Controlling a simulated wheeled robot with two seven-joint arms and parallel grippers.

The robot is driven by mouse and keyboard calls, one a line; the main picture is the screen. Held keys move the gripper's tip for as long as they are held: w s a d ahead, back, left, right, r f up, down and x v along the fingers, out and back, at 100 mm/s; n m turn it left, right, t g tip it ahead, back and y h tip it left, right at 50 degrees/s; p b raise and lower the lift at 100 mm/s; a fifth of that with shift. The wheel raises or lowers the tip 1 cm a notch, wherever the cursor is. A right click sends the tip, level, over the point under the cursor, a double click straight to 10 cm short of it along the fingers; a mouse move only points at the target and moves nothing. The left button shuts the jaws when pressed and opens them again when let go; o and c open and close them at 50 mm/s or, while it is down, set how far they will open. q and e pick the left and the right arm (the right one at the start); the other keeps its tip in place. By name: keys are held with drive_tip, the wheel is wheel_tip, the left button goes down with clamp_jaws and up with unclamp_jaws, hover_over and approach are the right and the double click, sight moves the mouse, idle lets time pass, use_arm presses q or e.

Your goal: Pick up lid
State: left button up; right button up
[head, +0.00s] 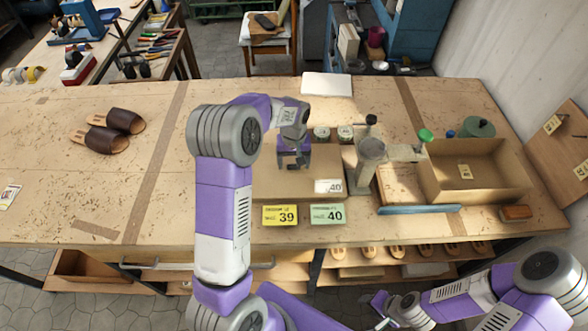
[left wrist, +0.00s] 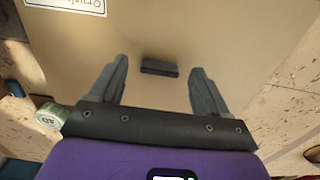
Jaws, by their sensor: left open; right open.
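The lid (head: 270,185) is a flat tan cardboard piece with a white "40" label, lying in the middle of the bench. In the left wrist view the lid (left wrist: 160,25) fills most of the picture and has a small dark bar-shaped grip (left wrist: 159,67). My left gripper (head: 293,163) is over the lid, pointing down. In the left wrist view its open fingers (left wrist: 158,75) stand on either side of the grip, with gaps on both sides; height above the lid is hard to tell. My right gripper (head: 379,311) is open and empty, low in front of the bench.
An open cardboard box (head: 432,184) stands to the right, with a grey press-like tool (head: 370,165) beside the lid. Yellow "39" (head: 280,215) and green "40" (head: 327,214) cards lie in front. Brown sandals (head: 115,125) lie at left.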

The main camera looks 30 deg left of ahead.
use_arm(q)
drive_tip(key=shift+f, duration=0.15)
drive_tip(key=shift+c, duration=0.9)
drive_tip(key=c, duration=0.9)
drive_tip(key=shift+c, duration=0.3)
